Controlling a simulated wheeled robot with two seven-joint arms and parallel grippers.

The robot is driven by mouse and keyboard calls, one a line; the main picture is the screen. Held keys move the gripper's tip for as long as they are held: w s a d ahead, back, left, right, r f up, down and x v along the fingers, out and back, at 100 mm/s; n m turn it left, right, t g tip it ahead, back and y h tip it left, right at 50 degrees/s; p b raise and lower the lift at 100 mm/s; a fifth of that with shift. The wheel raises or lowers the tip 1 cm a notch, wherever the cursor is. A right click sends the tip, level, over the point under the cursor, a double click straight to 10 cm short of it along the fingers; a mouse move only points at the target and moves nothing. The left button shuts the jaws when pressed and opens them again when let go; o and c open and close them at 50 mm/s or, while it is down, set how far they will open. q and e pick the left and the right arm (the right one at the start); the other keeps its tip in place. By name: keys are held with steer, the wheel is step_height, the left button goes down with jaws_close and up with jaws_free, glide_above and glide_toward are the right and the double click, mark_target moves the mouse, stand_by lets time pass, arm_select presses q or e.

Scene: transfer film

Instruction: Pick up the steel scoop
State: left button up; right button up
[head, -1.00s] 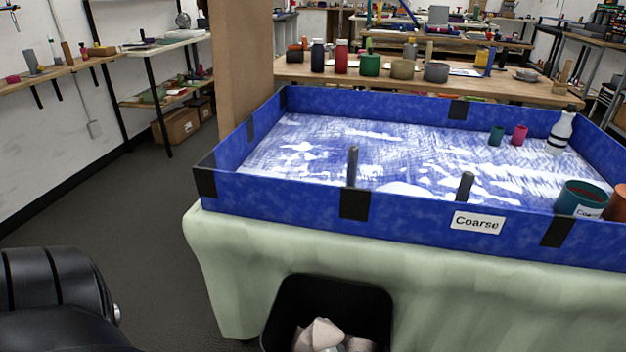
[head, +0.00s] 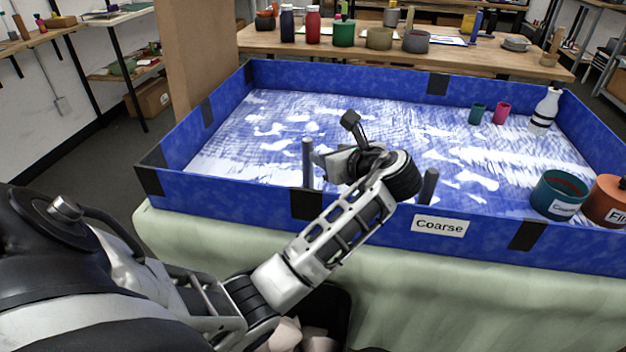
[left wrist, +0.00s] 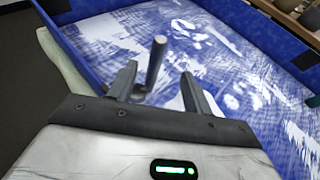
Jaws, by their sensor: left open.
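A grey upright rod, which looks like the steel scoop's handle (head: 307,163), stands inside the near wall of the blue tray (head: 250,196). In the left wrist view the handle (left wrist: 156,62) rises between my two fingers, with a small shiny rounded part at its foot, partly hidden by a finger. My left gripper (head: 322,160) is just right of the handle in the head view, above the tray. It also shows in the left wrist view (left wrist: 159,74), open and not closed on anything. A second, similar dark rod (head: 428,186) stands further right, near the "Coarse" label. My right gripper is out of view.
Green (head: 477,113) and pink (head: 501,112) cups and a white bottle (head: 544,111) stand at the tray's far right. A teal pot (head: 559,195) and an orange pot (head: 605,202) stand at the near right. White and blue sheeting covers the tray floor.

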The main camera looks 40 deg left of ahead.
mark_target(304, 146)
arm_select(q)
steer(key=x, duration=0.7)
steer(key=shift+s+f, duration=0.1)
steer(key=shift+b+x, duration=0.4)
steer(key=shift+x, duration=2.9)
jaws_close()
